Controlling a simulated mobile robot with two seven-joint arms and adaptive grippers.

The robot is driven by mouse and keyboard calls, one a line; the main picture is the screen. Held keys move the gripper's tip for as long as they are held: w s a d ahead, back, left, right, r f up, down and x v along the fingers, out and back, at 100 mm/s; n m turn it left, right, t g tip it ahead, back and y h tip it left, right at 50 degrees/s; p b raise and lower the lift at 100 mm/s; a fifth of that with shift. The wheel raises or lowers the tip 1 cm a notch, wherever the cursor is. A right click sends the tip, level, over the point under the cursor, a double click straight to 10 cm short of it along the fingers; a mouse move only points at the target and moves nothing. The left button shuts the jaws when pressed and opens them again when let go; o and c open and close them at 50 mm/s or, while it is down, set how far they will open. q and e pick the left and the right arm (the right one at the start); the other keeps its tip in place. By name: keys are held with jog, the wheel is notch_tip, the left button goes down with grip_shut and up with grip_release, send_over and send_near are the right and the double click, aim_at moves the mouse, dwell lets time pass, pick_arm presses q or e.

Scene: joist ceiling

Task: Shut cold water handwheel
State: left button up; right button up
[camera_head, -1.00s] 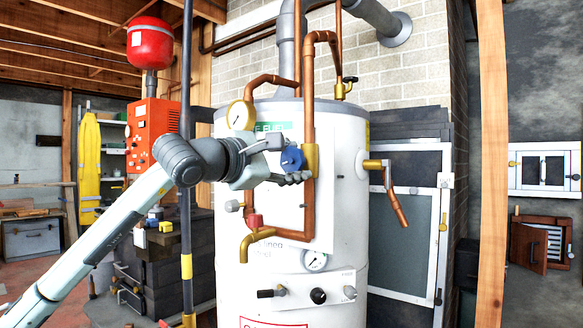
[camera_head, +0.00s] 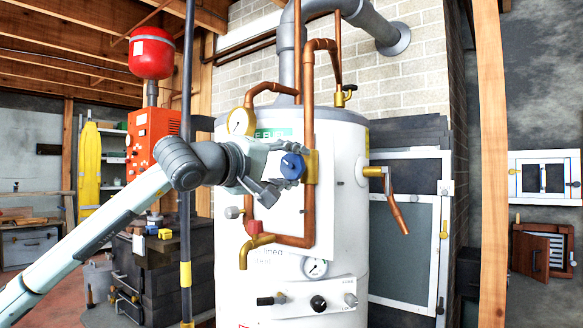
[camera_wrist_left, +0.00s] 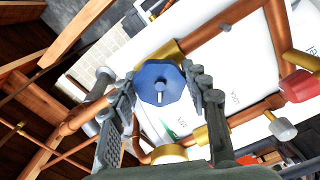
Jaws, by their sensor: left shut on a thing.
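The cold water handwheel is a blue, lobed knob (camera_head: 292,165) on a brass valve body (camera_head: 312,166) in the copper pipe at the front of the white tank. My left gripper (camera_head: 280,168) reaches it from the left, one finger above and one below the wheel. In the left wrist view the blue handwheel (camera_wrist_left: 160,83) sits between the two dark fingers (camera_wrist_left: 160,88), which are shut on it. A small pale peg shows on the wheel's face. How far the valve is turned cannot be told. My right gripper is not in view.
A red-handled valve (camera_head: 253,227) with a brass spout sits below on the white tank (camera_head: 340,250). A round gauge (camera_head: 241,121) is above left. A dark pole (camera_head: 186,230) stands left of the tank, and a wooden post (camera_head: 490,170) stands to the right.

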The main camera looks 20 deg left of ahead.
pick_arm(q)
jog(key=m, duration=0.2)
jog(key=shift+m, duration=0.4)
jog(key=m, duration=0.2)
jog(key=shift+m, duration=0.4)
jog(key=shift+m+p, duration=0.3)
jog(key=shift+m, duration=0.1)
jog(key=shift+m+p, duration=0.35)
jog(key=shift+m, duration=1.85)
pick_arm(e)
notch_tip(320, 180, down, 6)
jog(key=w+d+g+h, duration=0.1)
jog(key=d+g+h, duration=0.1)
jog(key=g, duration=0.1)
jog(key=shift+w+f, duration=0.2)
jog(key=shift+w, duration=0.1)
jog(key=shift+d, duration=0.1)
pick_arm(q)
jog(key=o, duration=1.2)
